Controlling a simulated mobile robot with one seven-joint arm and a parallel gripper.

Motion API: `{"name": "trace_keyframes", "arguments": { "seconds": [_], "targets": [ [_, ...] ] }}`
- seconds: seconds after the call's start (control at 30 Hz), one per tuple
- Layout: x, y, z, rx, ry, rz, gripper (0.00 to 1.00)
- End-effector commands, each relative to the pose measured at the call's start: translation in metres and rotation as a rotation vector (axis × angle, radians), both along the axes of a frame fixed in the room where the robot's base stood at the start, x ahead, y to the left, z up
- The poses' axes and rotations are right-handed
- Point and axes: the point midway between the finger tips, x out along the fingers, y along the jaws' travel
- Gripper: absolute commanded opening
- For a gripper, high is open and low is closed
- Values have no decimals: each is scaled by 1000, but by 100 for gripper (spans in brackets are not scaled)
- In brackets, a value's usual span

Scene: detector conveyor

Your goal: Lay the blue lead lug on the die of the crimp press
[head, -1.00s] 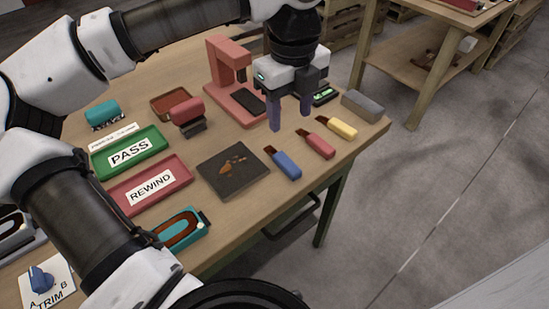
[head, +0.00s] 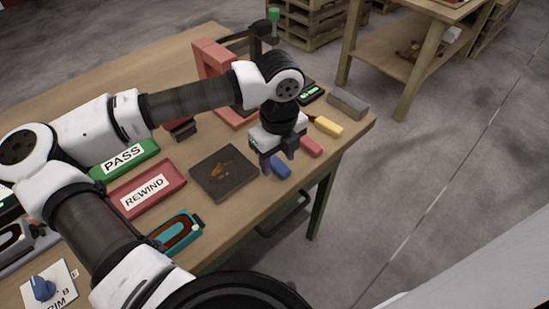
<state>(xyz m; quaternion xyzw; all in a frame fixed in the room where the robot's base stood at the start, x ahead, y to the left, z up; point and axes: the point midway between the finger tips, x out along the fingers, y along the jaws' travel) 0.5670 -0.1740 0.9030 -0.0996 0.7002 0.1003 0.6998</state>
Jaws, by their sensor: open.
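The blue lead lug (head: 282,171) lies near the table's front edge, right of a dark square plate. My gripper (head: 278,164) is open above the blue lug, fingers pointing down on either side of it; I cannot tell how far above it they are. The lug's rear part is hidden by the gripper. The red crimp press (head: 209,60) stands farther back. My arm crosses in front of it and hides most of its die area.
A red lug (head: 312,148) and a yellow lug (head: 328,127) lie right of the gripper. A grey block (head: 348,103) and a small green-lit display (head: 311,92) lie behind. The dark plate (head: 225,173) and the REWIND tray (head: 172,181) are to the left.

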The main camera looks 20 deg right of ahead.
Motion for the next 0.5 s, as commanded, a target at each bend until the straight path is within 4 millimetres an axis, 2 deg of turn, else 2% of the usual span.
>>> {"name": "trace_keyframes", "arguments": {
  "seconds": [0.1, 0.33, 0.5],
  "targets": [
    [-1, 0, -8, -1, 1, -1, 51],
    [0, 0, -9, -1, -1, -1, 50],
    [0, 0, -9, -1, 0, -1, 27]
  ]
}}
